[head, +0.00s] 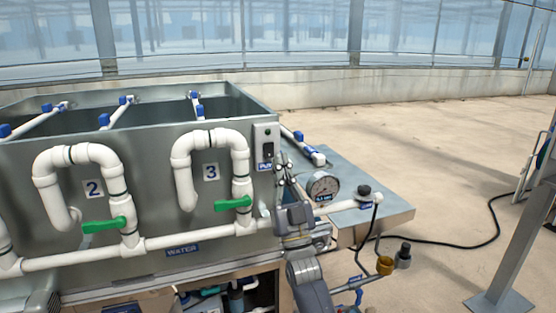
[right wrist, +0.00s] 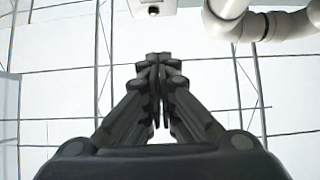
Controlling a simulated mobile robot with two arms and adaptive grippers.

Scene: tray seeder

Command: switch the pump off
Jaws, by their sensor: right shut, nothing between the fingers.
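The pump switch box (head: 262,134) is a grey box on the tank's front, right of the number 3 pipe. It has a dark switch (head: 268,151) and a blue label partly covered by my gripper; the switch position is too small to tell. My right gripper (head: 282,164) is in front of the box's lower right side, pointing up, just right of and below the switch. In the right wrist view its fingers (right wrist: 158,62) are shut together and empty. Contact with the box cannot be told. My left gripper is out of view.
The metal tank (head: 150,120) carries white pipes with green valve handles (head: 232,203). A pressure gauge (head: 322,186) is close right of my right gripper, above a metal shelf (head: 385,212). A white pipe (right wrist: 285,25) crosses the wrist view's top right. Open floor lies farther right.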

